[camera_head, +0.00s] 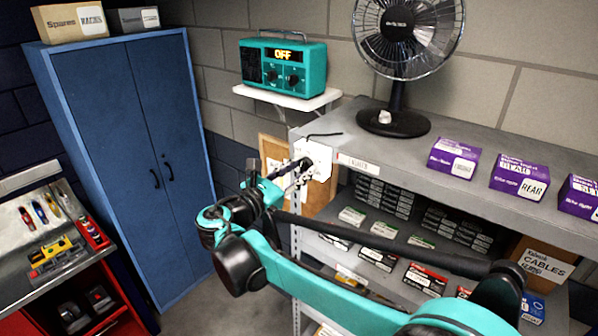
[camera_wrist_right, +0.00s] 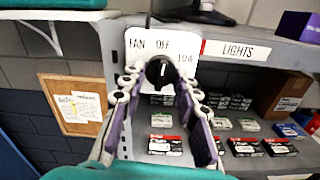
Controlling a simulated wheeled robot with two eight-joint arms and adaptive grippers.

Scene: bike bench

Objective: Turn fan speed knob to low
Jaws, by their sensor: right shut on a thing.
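The fan speed knob (camera_wrist_right: 160,70) is a black round knob on a white plate (camera_wrist_right: 142,46) lettered FAN, OFF and a partly readable "LOW". Its white mark looks roughly upright, towards OFF. The plate (camera_head: 320,157) also shows in the head view, at the left end of the shelf edge. My right gripper (camera_wrist_right: 160,78) is shut on the knob, one finger on each side. In the head view my right gripper (camera_head: 303,168) reaches the plate and partly hides it. The fan (camera_head: 396,122) stands on the shelf above. My left gripper is not in view.
A teal radio (camera_head: 283,68) reading OFF sits on a small white wall shelf. Purple boxes (camera_head: 453,158) stand on the grey shelf's top (camera_head: 345,140). A LIGHTS label (camera_wrist_right: 238,50) is right of the plate. A blue cabinet (camera_head: 130,130) stands left. A corkboard (camera_wrist_right: 75,103) hangs behind.

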